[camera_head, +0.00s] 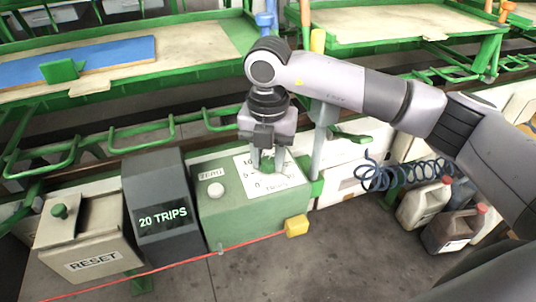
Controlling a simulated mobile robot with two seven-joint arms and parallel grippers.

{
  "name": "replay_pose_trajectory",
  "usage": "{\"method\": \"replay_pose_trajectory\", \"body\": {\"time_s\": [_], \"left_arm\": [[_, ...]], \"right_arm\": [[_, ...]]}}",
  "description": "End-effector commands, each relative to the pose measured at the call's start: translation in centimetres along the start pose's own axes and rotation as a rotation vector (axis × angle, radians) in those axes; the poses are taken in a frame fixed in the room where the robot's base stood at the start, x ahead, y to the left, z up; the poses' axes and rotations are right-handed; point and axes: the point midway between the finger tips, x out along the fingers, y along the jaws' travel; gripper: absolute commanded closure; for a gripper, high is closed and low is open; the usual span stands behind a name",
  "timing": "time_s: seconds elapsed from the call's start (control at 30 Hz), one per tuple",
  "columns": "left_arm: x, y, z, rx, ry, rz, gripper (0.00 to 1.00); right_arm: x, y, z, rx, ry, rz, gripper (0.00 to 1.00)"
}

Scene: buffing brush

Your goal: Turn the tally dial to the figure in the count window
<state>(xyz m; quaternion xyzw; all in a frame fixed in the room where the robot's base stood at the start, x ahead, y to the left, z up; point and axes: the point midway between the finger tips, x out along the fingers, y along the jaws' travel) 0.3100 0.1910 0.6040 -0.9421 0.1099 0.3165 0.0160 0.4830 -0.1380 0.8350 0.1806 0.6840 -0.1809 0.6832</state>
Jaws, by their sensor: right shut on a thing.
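The count window (163,217) is a dark grey box that reads "20 TRIPS" in lit letters. To its right is a green box (243,224) with a white dial plate (289,179) on its sloped top; parts of figures show, including a 10 at the upper left and a 0 at the lower left. My right gripper (268,165) comes down over the plate and is shut on the green tally dial (271,168), hiding most of it. Where the dial points I cannot tell. My left gripper is not in view.
Left of the window is a beige RESET box (88,244) with a green knob. A white ZERO button (216,190) sits on the green box. A red cord (160,269) with a yellow block (296,226) runs along the front. Jugs (425,203) stand at the right.

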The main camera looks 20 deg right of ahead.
Motion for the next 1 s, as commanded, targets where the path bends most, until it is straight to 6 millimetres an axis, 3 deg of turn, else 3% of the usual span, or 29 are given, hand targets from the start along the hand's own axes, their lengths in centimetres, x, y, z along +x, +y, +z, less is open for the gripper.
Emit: {"method": "replay_pose_trajectory", "body": {"time_s": [0.43, 0.47, 0.53, 0.83, 1.0], "left_arm": [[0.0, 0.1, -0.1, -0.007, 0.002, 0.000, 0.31], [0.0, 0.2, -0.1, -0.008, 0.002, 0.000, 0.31], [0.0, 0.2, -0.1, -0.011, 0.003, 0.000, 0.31], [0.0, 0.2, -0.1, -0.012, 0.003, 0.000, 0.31], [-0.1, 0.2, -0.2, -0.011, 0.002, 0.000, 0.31]], "right_arm": [[-0.2, 0.0, 0.1, 0.013, -0.004, 0.003, 0.95], [-0.2, 0.0, 0.1, 0.013, -0.004, 0.003, 0.62], [-0.2, 0.0, 0.1, 0.013, -0.004, 0.003, 0.39], [-0.2, 0.0, 0.1, 0.011, -0.002, 0.001, 0.39], [-2.0, 0.1, 0.1, 0.011, -0.004, 0.004, 0.39]]}}
